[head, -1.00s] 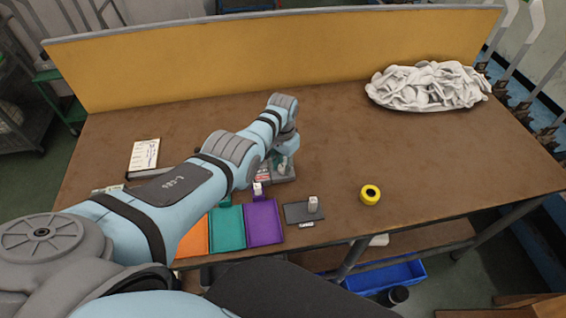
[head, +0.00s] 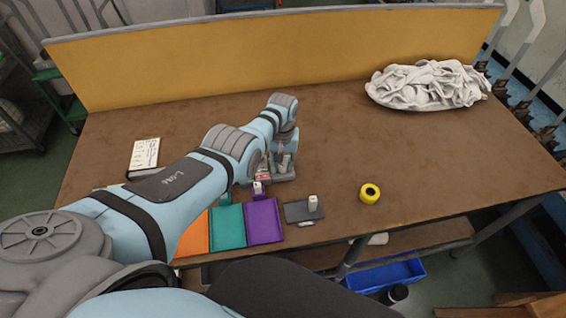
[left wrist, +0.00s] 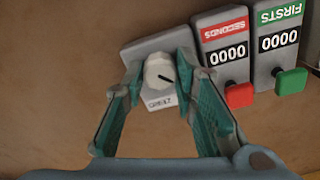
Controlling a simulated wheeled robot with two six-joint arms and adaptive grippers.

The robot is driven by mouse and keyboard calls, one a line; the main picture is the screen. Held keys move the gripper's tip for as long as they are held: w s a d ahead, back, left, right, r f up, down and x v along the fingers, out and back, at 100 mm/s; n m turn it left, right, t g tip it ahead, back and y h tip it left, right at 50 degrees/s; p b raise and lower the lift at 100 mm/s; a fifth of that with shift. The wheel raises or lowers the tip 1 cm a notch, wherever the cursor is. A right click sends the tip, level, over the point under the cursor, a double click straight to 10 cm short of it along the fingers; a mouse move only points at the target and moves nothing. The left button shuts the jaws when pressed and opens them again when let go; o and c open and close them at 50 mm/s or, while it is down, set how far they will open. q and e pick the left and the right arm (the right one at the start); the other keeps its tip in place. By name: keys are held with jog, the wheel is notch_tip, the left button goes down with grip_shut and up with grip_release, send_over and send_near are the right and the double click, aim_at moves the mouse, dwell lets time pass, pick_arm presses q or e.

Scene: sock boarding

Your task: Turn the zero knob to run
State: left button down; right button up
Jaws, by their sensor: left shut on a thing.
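The zero knob (left wrist: 159,72) is a round white dial with a dark pointer mark. It sits on a grey box (left wrist: 160,47) with a small label that appears upside down. In the left wrist view the pointer slants toward the lower right. My left gripper (left wrist: 159,70) has its two green-padded fingers on either side of the knob and is shut on it. In the head view my left gripper (head: 283,161) is low over the grey box (head: 285,176), and the knob is mostly hidden there. My right gripper is not in view.
Two counters, SECONDS with a red button (left wrist: 239,95) and FIRSTS with a green button (left wrist: 291,81), stand beside the knob box. Orange, teal and purple trays (head: 263,222) lie in front. Yellow tape (head: 370,193) and a white fabric pile (head: 428,85) are to the right.

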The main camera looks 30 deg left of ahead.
pick_arm(q)
jog(key=shift+s+f, duration=0.25)
jog(key=c, duration=1.5)
grip_release()
jog(key=shift+o, duration=1)
jog(key=shift+w, duration=0.1)
jog(key=shift+w+r, duration=0.1)
